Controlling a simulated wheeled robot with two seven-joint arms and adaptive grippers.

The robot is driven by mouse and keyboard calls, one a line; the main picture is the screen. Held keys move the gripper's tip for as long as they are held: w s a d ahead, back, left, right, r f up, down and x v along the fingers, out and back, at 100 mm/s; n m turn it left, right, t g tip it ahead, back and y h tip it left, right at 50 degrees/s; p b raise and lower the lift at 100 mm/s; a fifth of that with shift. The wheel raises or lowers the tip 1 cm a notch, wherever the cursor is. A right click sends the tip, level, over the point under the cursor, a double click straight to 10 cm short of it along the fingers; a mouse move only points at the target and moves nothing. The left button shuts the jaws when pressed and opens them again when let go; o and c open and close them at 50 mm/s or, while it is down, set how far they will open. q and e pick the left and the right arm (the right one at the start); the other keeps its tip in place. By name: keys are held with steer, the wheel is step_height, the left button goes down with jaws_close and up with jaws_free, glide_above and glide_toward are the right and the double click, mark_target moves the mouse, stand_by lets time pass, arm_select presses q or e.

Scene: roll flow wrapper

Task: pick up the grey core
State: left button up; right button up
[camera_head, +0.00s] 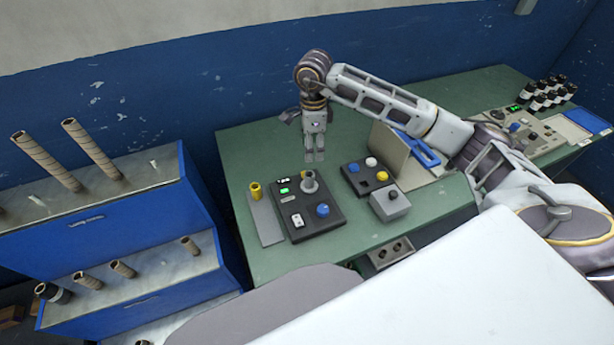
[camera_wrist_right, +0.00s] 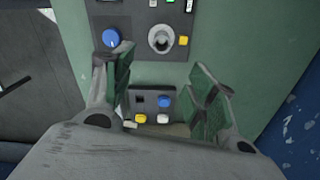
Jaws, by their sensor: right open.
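The grey core (camera_head: 309,183) is a short hollow cylinder standing upright on the black control unit (camera_head: 329,222) on the green table. In the right wrist view the core (camera_wrist_right: 161,38) shows near the top, beyond the fingertips. My right gripper (camera_head: 314,157) points down, above and a little behind the core in the head view. Its two dark green-padded fingers (camera_wrist_right: 159,80) are spread apart with nothing between them, and it is clear of the core. My left gripper is not in view.
A button box (camera_head: 369,178) with coloured knobs and a grey box (camera_head: 390,203) stand right of the unit. Brown tubes stand on the blue shelf (camera_head: 110,217) at left. The table's back left (camera_head: 252,143) is clear.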

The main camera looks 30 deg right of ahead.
steer(key=shift+s+r, duration=0.1)
steer(key=shift+s, duration=0.05)
steer(key=p, duration=0.1)
glide_above(311, 176)
steer(key=shift+s+f, duration=0.15)
steer(key=shift+f, duration=4.2)
steer(key=shift+f+p, duration=0.5)
steer(key=shift+f, duration=0.35)
steer(key=shift+w+f+p, duration=0.2)
steer(key=shift+f+p, duration=0.15)
steer(key=shift+f, duration=1.35)
